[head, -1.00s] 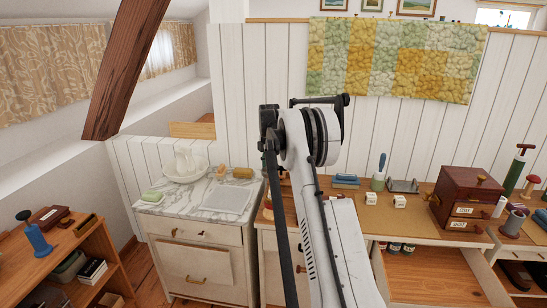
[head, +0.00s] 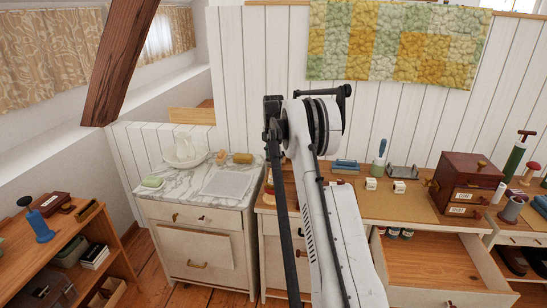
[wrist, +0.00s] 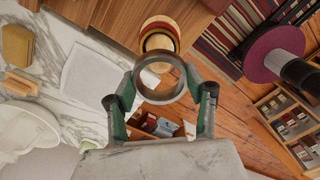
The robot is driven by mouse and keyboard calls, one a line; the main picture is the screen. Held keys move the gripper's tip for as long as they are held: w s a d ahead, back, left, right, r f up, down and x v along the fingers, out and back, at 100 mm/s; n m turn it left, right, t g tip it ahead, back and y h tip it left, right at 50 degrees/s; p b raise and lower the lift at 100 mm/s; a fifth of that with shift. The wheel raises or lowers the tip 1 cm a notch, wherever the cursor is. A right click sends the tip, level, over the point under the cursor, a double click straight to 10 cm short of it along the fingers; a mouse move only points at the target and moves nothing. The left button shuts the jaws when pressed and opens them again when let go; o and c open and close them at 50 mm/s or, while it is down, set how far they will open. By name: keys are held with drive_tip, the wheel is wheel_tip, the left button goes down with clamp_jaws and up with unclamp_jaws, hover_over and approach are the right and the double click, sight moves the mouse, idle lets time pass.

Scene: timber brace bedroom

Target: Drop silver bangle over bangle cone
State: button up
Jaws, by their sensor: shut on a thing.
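The silver bangle (wrist: 159,79) is a plain grey ring in the wrist view. My gripper (wrist: 160,95) is shut on it, with a green-and-black finger on either side, and holds it in the air. Beyond the ring is a banded red, yellow and dark round stack with a pale top (wrist: 158,38), below the bangle and apart from it. I cannot tell whether this is the bangle cone. In the head view my arm hides the gripper and bangle.
A marble-topped cabinet (head: 170,193) stands left of my arm, holding a white basin (head: 185,152). The desk on the right (head: 350,200) carries a dark red drawer box (head: 466,182) and has an open drawer (head: 440,262). A purple disc with a dark post (wrist: 272,52) stands right of my gripper.

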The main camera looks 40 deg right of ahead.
drive_tip(key=shift+f+b, duration=1.25)
drive_tip(key=shift+f, duration=0.7)
drive_tip(key=o, duration=1.2)
drive_tip(key=shift+o, duration=0.2)
wheel_tip(320, 180, up, 12)
drive_tip(key=shift+r, duration=0.1)
